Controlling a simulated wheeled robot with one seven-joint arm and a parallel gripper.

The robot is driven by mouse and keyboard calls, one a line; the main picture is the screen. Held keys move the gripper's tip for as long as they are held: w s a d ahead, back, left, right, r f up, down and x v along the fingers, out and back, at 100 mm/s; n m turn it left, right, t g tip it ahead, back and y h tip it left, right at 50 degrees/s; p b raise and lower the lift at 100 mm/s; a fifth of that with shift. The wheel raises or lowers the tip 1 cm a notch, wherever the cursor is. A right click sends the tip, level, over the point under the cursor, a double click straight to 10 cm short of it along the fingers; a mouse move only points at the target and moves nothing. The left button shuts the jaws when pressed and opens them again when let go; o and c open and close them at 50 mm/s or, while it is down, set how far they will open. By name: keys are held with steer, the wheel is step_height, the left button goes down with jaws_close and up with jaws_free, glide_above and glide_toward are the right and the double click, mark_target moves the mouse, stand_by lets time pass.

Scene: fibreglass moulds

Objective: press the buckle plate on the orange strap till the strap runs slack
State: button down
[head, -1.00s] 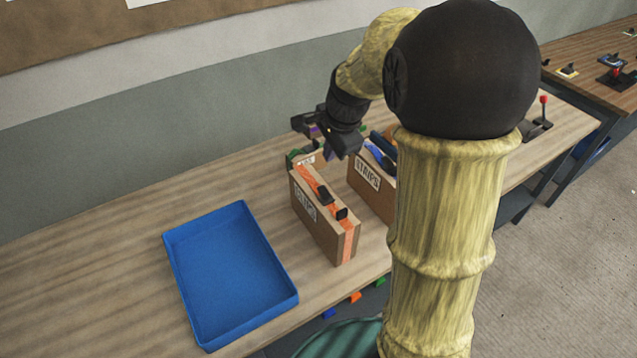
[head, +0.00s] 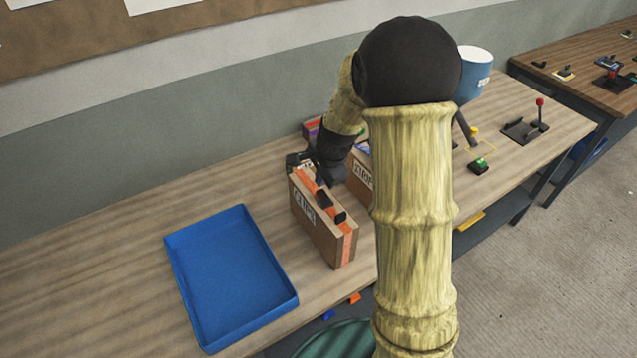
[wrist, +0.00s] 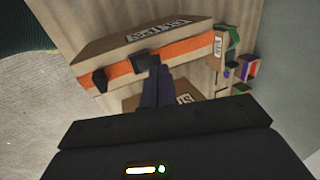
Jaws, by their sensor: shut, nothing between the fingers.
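A cardboard box (head: 318,232) stands upright on the bench, with an orange strap (head: 347,245) running over its top and down its end. Two black parts sit on the strap in the head view: a plate (head: 323,199) and a smaller piece (head: 340,216). The wrist view shows the strap (wrist: 190,48), the dark buckle plate (wrist: 143,60) and the other black piece (wrist: 100,80). My gripper (wrist: 155,67) is shut and empty, its fingertips right by the buckle plate. I cannot tell whether they touch it. The strap looks flat against the box.
An empty blue tray (head: 232,275) lies left of the box. A second labelled box (head: 361,176) stands close behind on the right, partly hidden by my arm. A small box with coloured contents (head: 311,128) is at the back. A red-knobbed lever (head: 540,112) stands far right.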

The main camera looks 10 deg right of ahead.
mark_target(319, 193)
steer(key=shift+p+x, duration=0.55)
steer(key=shift+x, duration=1.5)
steer(key=shift+w, duration=0.1)
